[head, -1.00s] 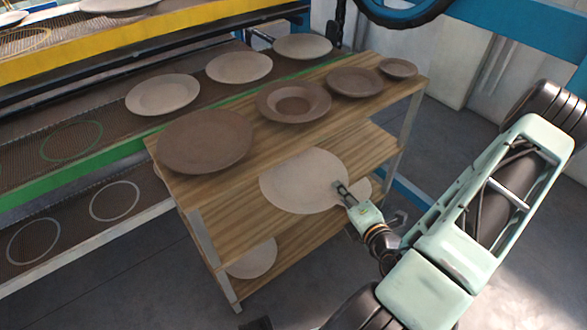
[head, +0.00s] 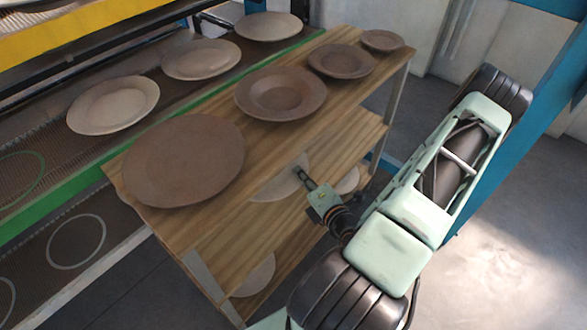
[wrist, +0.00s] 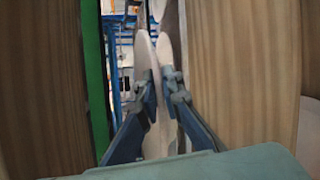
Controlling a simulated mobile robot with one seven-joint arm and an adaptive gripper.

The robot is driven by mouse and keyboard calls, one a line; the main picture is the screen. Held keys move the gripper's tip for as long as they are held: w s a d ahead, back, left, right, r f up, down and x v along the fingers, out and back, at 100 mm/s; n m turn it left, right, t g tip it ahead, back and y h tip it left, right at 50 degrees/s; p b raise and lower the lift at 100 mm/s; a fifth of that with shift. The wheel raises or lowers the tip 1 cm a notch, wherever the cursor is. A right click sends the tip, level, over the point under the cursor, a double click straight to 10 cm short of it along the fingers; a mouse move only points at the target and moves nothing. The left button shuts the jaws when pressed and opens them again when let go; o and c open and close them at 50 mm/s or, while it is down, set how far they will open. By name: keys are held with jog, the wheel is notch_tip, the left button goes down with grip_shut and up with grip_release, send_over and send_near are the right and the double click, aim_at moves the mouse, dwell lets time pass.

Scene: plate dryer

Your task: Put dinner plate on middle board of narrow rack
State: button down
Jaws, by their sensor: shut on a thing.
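The dinner plate (head: 278,184) is pale and flat. In the head view it lies between the top board and the middle board (head: 335,160) of the narrow wooden rack, partly hidden under the top board. My gripper (head: 301,172) is shut on its near rim, reaching in from the right front. In the wrist view two pale plates appear edge-on, and my gripper's fingers (wrist: 162,90) close about a rim there. Whether the plate touches the middle board cannot be told.
The top board (head: 215,205) bears several brown plates. Pale plates sit lower in the rack, one at the left (head: 255,277) and one at the right (head: 347,180). A dryer shelf with a green edge (head: 75,205) and pale plates stands behind. Floor at right is clear.

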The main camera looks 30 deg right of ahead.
jog(key=shift+w+d+f+b, duration=0.25)
jog(key=shift+d+f+b, duration=0.3)
jog(key=shift+b, duration=0.45)
jog(key=w+d+f+b, duration=0.3)
jog(key=d+b, duration=0.2)
jog(key=d, duration=0.1)
jog(key=b, duration=0.3)
send_over(322, 179)
jog(key=f, duration=0.4)
jog(key=shift+s+a+f, duration=0.1)
jog(key=shift+a+f, duration=0.25)
jog(key=shift+a, duration=0.05)
jog(key=shift+d+f+b, duration=0.3)
jog(key=shift+f, duration=0.15)
jog(key=f, duration=0.1)
jog(key=f+b, duration=0.1)
jog(key=f, duration=0.1)
jog(key=shift+w+d+f, duration=0.1)
jog(key=shift+w, duration=0.1)
jog(key=c, duration=2.5)
grip_release()
jog(key=shift+f, duration=0.2)
jog(key=shift+o, duration=0.6)
